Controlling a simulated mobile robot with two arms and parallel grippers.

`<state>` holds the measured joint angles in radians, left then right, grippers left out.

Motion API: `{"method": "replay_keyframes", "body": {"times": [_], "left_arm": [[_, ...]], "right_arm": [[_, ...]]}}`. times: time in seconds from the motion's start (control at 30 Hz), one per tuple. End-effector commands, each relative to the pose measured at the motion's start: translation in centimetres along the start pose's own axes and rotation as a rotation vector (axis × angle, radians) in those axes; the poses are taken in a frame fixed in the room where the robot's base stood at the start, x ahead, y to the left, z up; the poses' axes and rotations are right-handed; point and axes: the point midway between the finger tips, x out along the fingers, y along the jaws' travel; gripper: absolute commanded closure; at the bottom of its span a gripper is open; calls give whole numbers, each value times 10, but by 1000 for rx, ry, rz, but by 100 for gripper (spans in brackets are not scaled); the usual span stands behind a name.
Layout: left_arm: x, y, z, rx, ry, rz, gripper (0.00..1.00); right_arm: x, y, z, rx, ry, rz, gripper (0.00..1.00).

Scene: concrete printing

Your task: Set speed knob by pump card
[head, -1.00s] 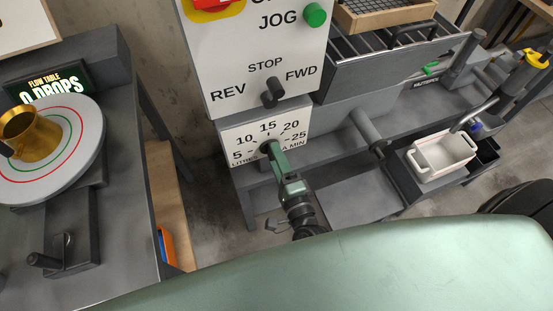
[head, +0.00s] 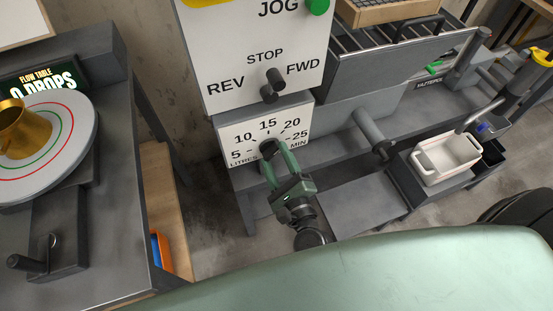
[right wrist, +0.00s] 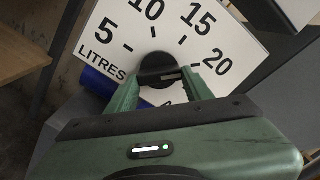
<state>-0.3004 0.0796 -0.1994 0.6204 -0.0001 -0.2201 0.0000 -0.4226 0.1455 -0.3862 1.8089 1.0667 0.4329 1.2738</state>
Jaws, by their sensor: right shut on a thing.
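The speed knob (head: 268,148) is a small dark round knob on a white dial plate (head: 230,135) marked 5 to 25 litres a minute. My right gripper (head: 277,158) is shut on the knob, with its green fingers on either side of it. In the right wrist view, the black knob (right wrist: 158,68) sits between the fingertips, with a pale mark on its right part. Which number the knob points to is hard to tell. I see no card that I can name as the pump card. My left gripper is out of view.
Above the dial, a white panel (head: 230,55) carries a REV, STOP, FWD lever (head: 272,85) and a green JOG button (head: 318,6). A flow table (head: 75,150) with a brass cup (head: 22,130) stands at left. A white tub (head: 446,157) stands at right.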

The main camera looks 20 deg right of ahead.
Motion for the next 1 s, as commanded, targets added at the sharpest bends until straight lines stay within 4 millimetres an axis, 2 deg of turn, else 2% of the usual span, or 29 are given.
{"method": "replay_keyframes", "body": {"times": [0.53,0.57,0.6,0.63,1.0], "left_arm": [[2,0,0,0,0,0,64],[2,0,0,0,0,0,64],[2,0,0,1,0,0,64],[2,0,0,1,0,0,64],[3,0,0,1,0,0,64]], "right_arm": [[-1,2,-1,24,2,5,90],[-1,2,-1,24,2,4,44],[-1,2,-1,23,2,4,32],[-1,2,-1,23,2,4,27],[-5,1,-1,22,1,3,27]]}}
